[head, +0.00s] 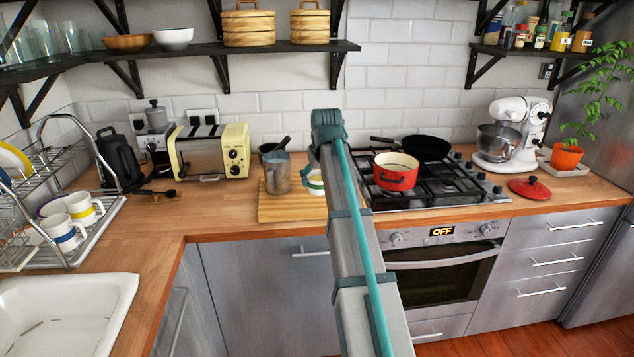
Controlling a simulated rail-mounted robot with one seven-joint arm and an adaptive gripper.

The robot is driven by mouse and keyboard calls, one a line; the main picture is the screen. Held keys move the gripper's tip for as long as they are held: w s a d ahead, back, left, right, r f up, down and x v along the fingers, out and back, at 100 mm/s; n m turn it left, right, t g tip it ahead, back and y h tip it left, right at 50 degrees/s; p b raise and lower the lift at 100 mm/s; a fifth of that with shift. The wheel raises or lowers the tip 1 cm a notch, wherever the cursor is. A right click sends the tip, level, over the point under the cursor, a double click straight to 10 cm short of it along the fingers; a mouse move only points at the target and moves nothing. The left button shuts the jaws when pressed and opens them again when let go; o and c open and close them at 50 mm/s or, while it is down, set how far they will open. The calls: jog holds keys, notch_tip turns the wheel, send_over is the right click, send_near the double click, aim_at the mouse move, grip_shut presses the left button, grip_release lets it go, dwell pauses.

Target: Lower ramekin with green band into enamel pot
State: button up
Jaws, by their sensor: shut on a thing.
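The ramekin with green band (315,186) shows as a small white piece with a green stripe, at the left edge of my arm, which hides the rest of it. It is at the cutting board; whether it touches the board I cannot tell. The enamel pot (396,180) is red outside and cream inside, open at the top, and stands on the front left of the gas hob to the right of my arm.
A grey metal mug (277,173) stands on the wooden cutting board (290,208) close left of the ramekin. A black pan (427,148) sits behind the pot. A red lid (530,188) lies on the counter right of the hob, before the mixer (510,140).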

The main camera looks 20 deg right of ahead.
jog(key=shift+s+a+r, duration=0.1)
jog(key=shift+s+r, duration=0.3)
jog(key=shift+s, duration=0.25)
jog(key=shift+d+r, duration=0.25)
jog(key=w+d+p, duration=0.2)
jog(key=w+d, duration=0.3)
jog(key=d, duration=1.3)
jog(key=w+d+r+p, duration=0.1)
jog(key=w+d, duration=0.4)
jog(key=d, duration=1.3)
jog(key=shift+d+p, duration=0.15)
jog(key=shift+p, duration=0.35)
jog(key=shift+f, duration=0.1)
jog(key=shift+f+b, duration=1)
jog(key=shift+f, duration=2.55)
jog(key=shift+f+b, duration=0.4)
jog(key=shift+f, duration=1.1)
